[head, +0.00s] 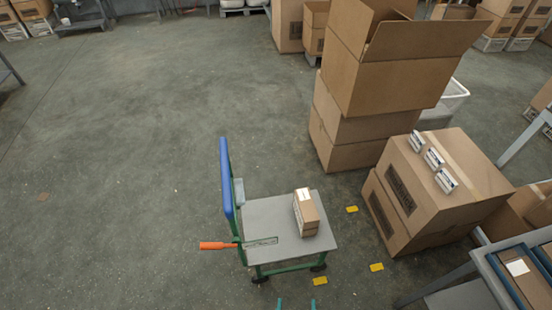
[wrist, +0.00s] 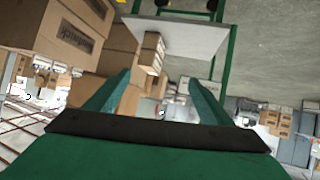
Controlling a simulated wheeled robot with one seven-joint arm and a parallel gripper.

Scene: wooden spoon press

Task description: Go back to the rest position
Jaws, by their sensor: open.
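My gripper (head: 296,303) shows only as two teal fingertips at the bottom edge of the head view. In the wrist view my gripper (wrist: 158,80) has its two fingers spread apart with nothing between them. It is apart from the cart, which stands ahead of it. The rest of my arm is out of view in the head view.
Stacked cartons (head: 365,100) and a large carton (head: 425,195) stand right. A bench (head: 485,270) is at lower right. Left floor is clear.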

